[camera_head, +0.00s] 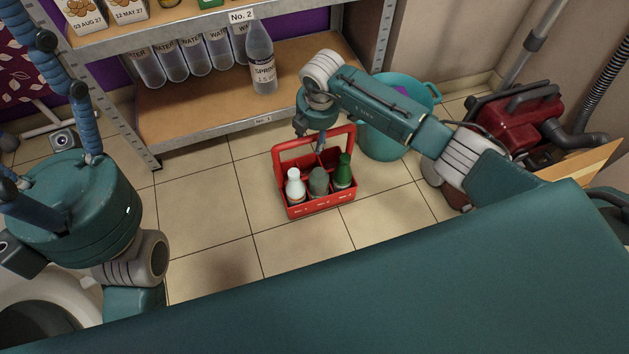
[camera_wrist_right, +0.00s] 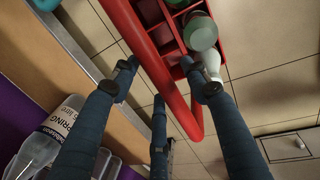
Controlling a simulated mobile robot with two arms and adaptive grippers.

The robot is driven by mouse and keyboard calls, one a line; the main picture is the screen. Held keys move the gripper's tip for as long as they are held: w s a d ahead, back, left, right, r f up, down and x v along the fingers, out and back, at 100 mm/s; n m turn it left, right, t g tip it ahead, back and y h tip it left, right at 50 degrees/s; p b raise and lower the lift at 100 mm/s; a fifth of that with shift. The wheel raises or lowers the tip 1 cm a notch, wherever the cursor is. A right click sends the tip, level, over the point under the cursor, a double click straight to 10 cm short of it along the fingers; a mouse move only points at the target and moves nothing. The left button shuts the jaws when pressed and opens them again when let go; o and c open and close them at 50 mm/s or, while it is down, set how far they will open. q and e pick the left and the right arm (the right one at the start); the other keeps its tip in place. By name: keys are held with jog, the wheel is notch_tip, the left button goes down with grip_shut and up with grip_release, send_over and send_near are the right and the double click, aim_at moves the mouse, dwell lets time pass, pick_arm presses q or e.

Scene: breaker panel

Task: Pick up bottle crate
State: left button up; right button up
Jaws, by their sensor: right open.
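The red bottle crate (camera_head: 322,209) stands upright on the tiled floor. It holds a white bottle (camera_head: 294,187), a grey-green bottle (camera_head: 319,182) and a dark green bottle (camera_head: 343,173). Its raised handle (camera_head: 300,141) also shows in the right wrist view (camera_wrist_right: 151,52). My right gripper (camera_head: 314,136) is open over the handle, pointing down. In the right wrist view its fingers (camera_wrist_right: 160,80) lie on both sides of the handle bar, not closed on it. My left gripper (camera_head: 80,92) is at the far left, away from the crate; its finger opening is unclear.
A metal shelf (camera_head: 190,112) with several water bottles (camera_head: 172,62) and a large clear bottle (camera_head: 262,60) stands behind the crate. A teal bin (camera_head: 382,143) is close on the crate's right, with a red vacuum cleaner (camera_head: 518,118) beyond. Floor left of the crate is clear.

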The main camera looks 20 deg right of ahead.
jog(key=shift+f, duration=0.25)
dwell(0.7)
jog(key=shift+c, duration=0.3)
grip_shut()
jog(key=shift+w+r, duration=0.1)
